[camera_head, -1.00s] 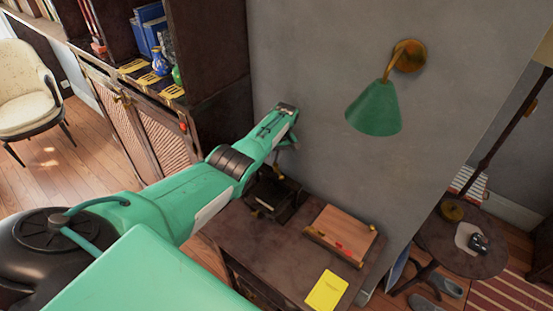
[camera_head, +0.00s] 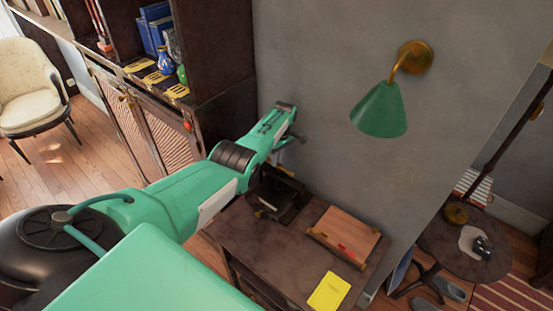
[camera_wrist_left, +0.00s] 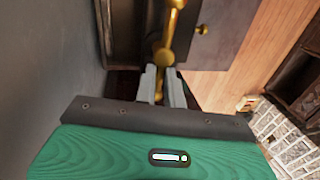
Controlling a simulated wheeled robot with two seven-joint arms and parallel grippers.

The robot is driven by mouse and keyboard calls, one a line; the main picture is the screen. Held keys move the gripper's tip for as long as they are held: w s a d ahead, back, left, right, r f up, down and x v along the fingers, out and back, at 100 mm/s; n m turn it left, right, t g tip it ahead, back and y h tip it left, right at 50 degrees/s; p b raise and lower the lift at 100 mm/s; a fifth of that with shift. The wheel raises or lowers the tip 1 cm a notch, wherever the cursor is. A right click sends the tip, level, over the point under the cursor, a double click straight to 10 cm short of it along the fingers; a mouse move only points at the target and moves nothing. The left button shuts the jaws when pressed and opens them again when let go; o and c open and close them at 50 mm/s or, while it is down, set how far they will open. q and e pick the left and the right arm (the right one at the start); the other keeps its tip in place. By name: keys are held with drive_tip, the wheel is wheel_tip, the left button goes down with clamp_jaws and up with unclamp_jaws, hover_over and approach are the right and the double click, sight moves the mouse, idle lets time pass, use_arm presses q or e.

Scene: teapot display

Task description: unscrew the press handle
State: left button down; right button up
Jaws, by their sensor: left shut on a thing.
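A dark press (camera_head: 276,194) stands on the desk against the grey wall in the head view, partly hidden by my left arm. In the left wrist view its brass handle (camera_wrist_left: 173,32) runs upward from between my fingers, with a rounded knob near the top. My left gripper (camera_wrist_left: 161,75) is shut on the lower part of this handle. The handle's end between the fingers is partly hidden. In the head view my left forearm covers most of the hand and the handle. My right gripper is not in view.
The brown desk (camera_head: 272,248) holds a wooden box (camera_head: 345,233) and a yellow booklet (camera_head: 328,291). A green wall lamp (camera_head: 380,110) hangs to the right above. A dark bookcase (camera_head: 215,60) stands close at the left. A round side table (camera_head: 465,262) is at right.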

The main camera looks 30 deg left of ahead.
use_arm(q)
drive_tip(key=shift+w+r, duration=0.1)
drive_tip(key=shift+r, duration=0.05)
drive_tip(key=c, duration=1.5)
unclamp_jaws()
drive_tip(key=shift+r, duration=0.35)
wheel_tip(320, 180, up, 13)
drive_tip(key=w+b, duration=0.2)
drive_tip(key=shift+w+f+b, duration=0.15)
drive_tip(key=shift+w+b, duration=0.1)
drive_tip(key=shift+b, duration=0.05)
drive_tip(key=shift+d, duration=0.15)
